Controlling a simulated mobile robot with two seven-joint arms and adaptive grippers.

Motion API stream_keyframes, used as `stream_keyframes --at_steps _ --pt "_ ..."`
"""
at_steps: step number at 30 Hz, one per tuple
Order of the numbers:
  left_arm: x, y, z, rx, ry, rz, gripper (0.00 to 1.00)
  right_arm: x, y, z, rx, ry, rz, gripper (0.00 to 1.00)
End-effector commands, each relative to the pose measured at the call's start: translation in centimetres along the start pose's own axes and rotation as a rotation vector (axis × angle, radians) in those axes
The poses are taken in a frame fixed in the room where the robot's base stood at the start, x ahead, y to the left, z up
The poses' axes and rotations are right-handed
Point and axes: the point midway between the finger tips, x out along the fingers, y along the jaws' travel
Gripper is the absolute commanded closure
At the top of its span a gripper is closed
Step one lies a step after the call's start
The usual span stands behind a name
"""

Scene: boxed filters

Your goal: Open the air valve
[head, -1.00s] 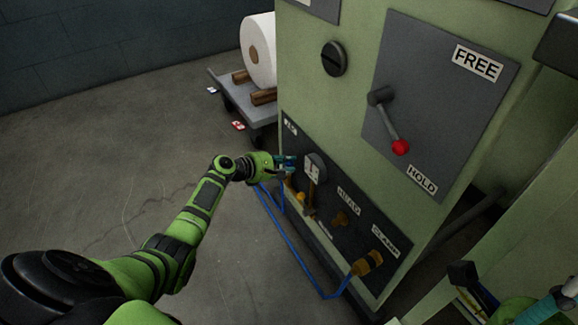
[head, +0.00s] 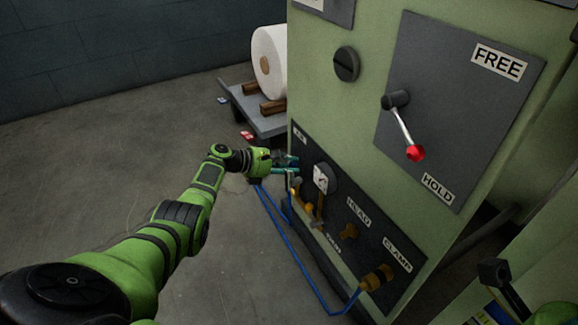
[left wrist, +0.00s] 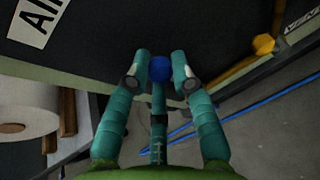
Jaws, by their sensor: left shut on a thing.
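The air valve is on the dark lower panel (head: 374,235) of the green machine, under the AIR label (head: 301,136). My left gripper (head: 288,165) reaches the panel's left end beside the round gauge (head: 322,178). In the left wrist view, a round blue knob (left wrist: 160,69) sits between the teal fingertips of the left gripper (left wrist: 159,75), which is shut on it. The fingers hide most of the valve in the head view. My right gripper cannot be made out.
A lever with a red knob (head: 415,153) sits between FREE and HOLD above. Brass fittings (head: 377,278) and a blue hose (head: 310,268) lie below and right. A cart (head: 257,108) with a white roll (head: 270,60) stands behind. The floor at left is clear.

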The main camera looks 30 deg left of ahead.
Motion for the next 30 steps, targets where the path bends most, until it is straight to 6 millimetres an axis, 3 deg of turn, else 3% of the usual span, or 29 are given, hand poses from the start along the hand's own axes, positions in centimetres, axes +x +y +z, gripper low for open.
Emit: stream_keyframes --at_steps 7,8,9,22,30 --pt "-0.2 0.1 -0.5 -0.003 0.011 0.003 1.0 0.0 0.0 0.0 0.0 0.0 0.0 1.0" --pt "-0.2 0.1 -0.5 -0.003 0.011 0.003 0.64 0.0 0.0 0.0 0.0 0.0 0.0 1.0" --pt "-0.2 0.0 -0.5 -0.003 0.011 0.003 0.52 0.0 0.0 0.0 0.0 0.0 0.0 1.0" --pt "-0.4 0.0 -0.2 0.0 0.005 0.002 0.52 0.0 0.0 -0.1 -0.001 0.002 0.002 1.0" --pt "-3.6 0.0 -0.3 0.003 0.007 0.004 0.52 0.0 0.0 0.0 0.0 0.001 0.001 1.0"
